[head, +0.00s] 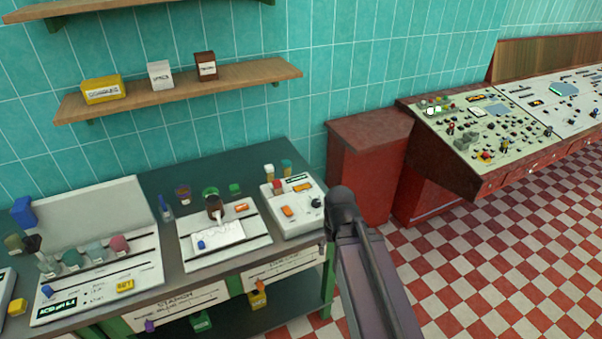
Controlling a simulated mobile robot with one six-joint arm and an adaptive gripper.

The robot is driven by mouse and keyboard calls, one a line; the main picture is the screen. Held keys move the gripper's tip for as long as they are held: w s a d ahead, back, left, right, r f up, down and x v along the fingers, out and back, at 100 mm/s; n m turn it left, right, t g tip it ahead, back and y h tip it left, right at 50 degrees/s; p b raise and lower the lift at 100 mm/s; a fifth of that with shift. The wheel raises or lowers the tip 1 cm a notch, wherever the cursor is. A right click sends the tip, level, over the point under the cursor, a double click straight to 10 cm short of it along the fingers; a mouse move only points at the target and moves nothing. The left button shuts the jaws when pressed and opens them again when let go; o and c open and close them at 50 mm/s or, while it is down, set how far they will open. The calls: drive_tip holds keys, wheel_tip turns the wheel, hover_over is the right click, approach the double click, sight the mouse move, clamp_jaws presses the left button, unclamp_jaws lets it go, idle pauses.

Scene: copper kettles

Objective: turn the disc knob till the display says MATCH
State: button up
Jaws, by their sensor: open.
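A white instrument box (296,228) stands at the right end of the dark green bench. A small black round knob (316,202) sits on its right side, close to the left of my arm. It may be the disc knob, but it is too small to be sure. A small green-lit display (298,178) is near the back of the box. Its text is too small to read. No gripper fingers show.
Other white panels (255,250) with bottles and jars fill the bench (150,172) to the left. A wooden shelf (230,82) hangs above. A red cabinet (365,160) and a sloped control console (500,165) stand to the right. The checkered floor (490,260) is open.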

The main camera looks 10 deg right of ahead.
idle(0.8)
drive_tip(key=c, duration=0.4)
